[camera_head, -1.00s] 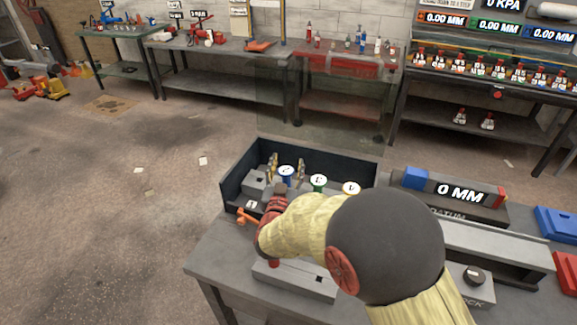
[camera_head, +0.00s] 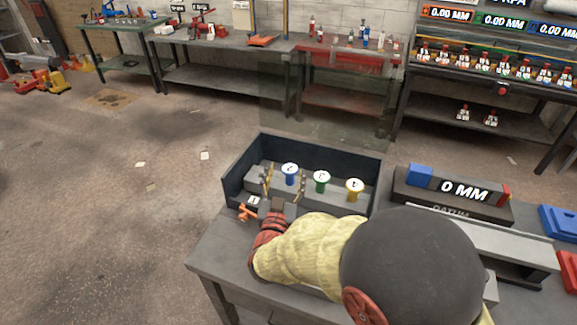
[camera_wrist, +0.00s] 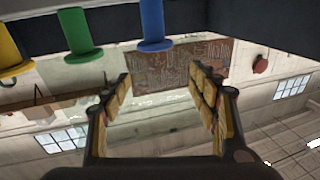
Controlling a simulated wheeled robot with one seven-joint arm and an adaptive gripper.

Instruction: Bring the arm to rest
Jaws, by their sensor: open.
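My gripper (camera_head: 285,178) shows in the head view at the open dark box on the bench, its two gold-padded fingers apart. The wrist view shows the same open gripper (camera_wrist: 160,76) with nothing between the fingers. My yellow-sleeved arm reaches in from the lower right and hides part of the bench front. Beyond the fingers stand a blue peg (camera_head: 290,170), a green peg (camera_head: 321,182) and a yellow peg (camera_head: 354,190), with pale marked tops. The wrist view shows the blue peg (camera_wrist: 152,25), green peg (camera_wrist: 77,32) and yellow peg (camera_wrist: 10,45) along its top edge.
The dark box (camera_head: 238,182) has raised walls around the pegs. Floor at left is mostly clear.

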